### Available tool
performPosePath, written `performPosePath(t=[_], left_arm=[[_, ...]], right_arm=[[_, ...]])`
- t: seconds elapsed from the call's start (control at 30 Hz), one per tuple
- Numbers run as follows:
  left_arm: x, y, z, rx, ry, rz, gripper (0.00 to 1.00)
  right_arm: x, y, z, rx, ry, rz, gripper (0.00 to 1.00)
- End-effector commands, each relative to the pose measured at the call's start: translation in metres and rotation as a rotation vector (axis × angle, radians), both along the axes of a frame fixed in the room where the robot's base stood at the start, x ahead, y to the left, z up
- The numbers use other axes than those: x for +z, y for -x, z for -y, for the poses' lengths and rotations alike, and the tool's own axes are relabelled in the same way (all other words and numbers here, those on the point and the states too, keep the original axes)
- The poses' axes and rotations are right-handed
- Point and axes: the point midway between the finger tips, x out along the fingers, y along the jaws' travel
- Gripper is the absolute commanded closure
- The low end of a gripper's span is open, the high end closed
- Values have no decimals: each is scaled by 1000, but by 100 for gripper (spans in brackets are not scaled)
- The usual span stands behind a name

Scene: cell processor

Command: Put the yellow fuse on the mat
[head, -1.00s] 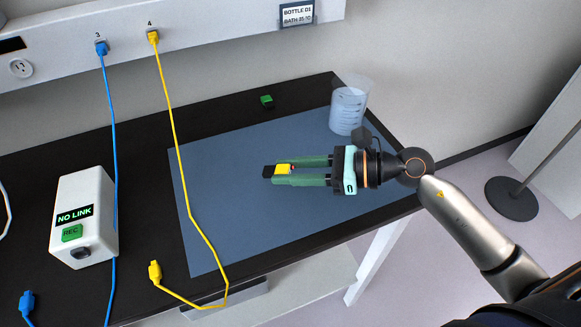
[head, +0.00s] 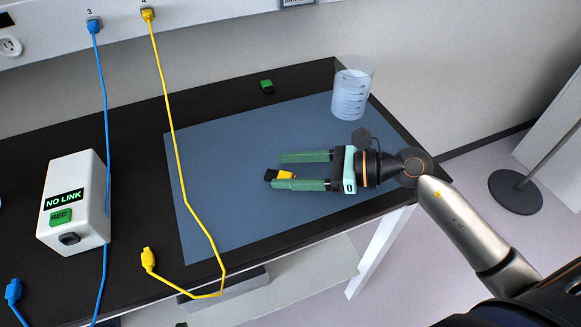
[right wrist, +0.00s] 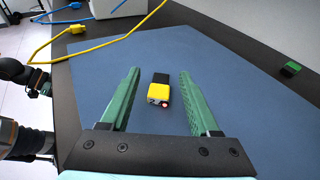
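The yellow fuse (head: 280,175), yellow with a black end, appears to lie on the blue-grey mat (head: 225,215), turned slightly. My right gripper (head: 281,170) is open above the mat, with its green fingers on either side of the fuse. In the head view the near finger covers part of the fuse. In the right wrist view the fuse (right wrist: 159,92) sits between the spread fingers (right wrist: 158,83), with a gap on both sides and a small red light on its near end. My left gripper is not seen in the head view.
A clear beaker (head: 352,93) stands at the mat's back right corner. A green-and-black fuse (head: 267,86) lies behind the mat. A yellow cable (head: 186,180) crosses the mat's left part. A white NO LINK box (head: 75,203) and a blue cable (head: 107,130) are at left.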

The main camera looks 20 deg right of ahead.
Motion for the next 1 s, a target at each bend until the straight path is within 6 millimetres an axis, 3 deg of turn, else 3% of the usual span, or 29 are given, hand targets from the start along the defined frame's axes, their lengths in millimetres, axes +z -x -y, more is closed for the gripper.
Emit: performPosePath(t=[0.43, 0.73, 1.0], left_arm=[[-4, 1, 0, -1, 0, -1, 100], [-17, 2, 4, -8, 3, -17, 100], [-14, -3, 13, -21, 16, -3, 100]], right_arm=[[0, 6, 10, -1, 2, -2, 32], [12, 32, 53, -1, 3, -3, 32], [24, 52, 86, 1, 2, -1, 32]])
